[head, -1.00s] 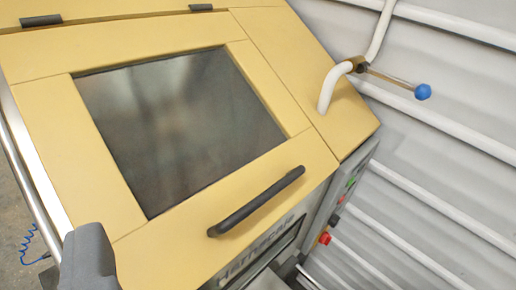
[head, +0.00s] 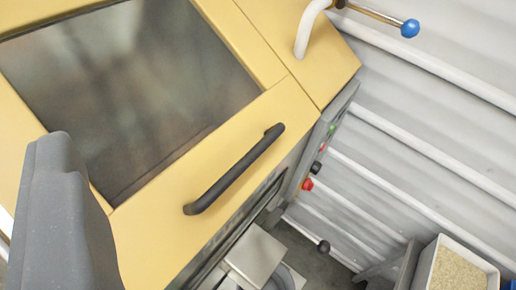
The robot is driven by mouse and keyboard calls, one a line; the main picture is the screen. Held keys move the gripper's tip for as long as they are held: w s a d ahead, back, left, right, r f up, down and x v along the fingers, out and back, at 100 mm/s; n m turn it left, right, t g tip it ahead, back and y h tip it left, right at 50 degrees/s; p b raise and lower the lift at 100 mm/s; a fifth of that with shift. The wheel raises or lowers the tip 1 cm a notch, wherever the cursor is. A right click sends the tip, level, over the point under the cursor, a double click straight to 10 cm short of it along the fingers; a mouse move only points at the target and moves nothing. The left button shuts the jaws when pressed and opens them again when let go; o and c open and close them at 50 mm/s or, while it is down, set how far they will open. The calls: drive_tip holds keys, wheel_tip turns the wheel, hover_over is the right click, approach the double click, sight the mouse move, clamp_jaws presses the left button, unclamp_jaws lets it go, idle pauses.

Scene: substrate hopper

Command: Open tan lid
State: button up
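The tan lid (head: 165,235) fills the left and middle of the head view. It looks shut and has a dark window (head: 130,85). A black bar handle (head: 235,170) sits on the lid near its lower right edge. One grey finger of my gripper (head: 65,215) shows at the lower left, in front of the lid and left of the handle, apart from the handle in the picture. The other finger is out of view, so I cannot tell how far the gripper is open.
A white pipe (head: 305,35) and a lever with a blue knob (head: 410,28) stick out at the upper right. Red and other buttons (head: 308,184) line the machine's side. A bin of grainy material (head: 458,270) stands at the lower right, by a ribbed grey wall (head: 440,120).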

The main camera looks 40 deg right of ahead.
drive_tip(key=w+d+r+m+g+p, duration=0.2)
drive_tip(key=w+d+m+g+p, duration=0.1)
drive_tip(key=w+p, duration=0.15)
drive_tip(key=m+g+p, duration=0.6)
drive_tip(key=m+p, duration=0.1)
drive_tip(key=p, duration=0.2)
hover_over(252, 155)
drive_tip(key=s+a, duration=0.3)
wheel_tip(252, 155, down, 4)
drive_tip(key=s+d+f+m+g+y+p, duration=0.1)
drive_tip(key=s+d+f+m+g+p, duration=0.15)
drive_tip(key=d+f+m, duration=0.2)
drive_tip(key=shift+n, duration=0.35)
drive_tip(key=x, duration=1.2)
drive_tip(key=shift+w+a+f, duration=0.15)
drive_tip(key=shift+w+f, duration=0.1)
drive_tip(key=shift+w, duration=0.3)
drive_tip(key=shift+c, duration=0.4)
drive_tip(key=shift+r, duration=0.1)
clamp_jaws()
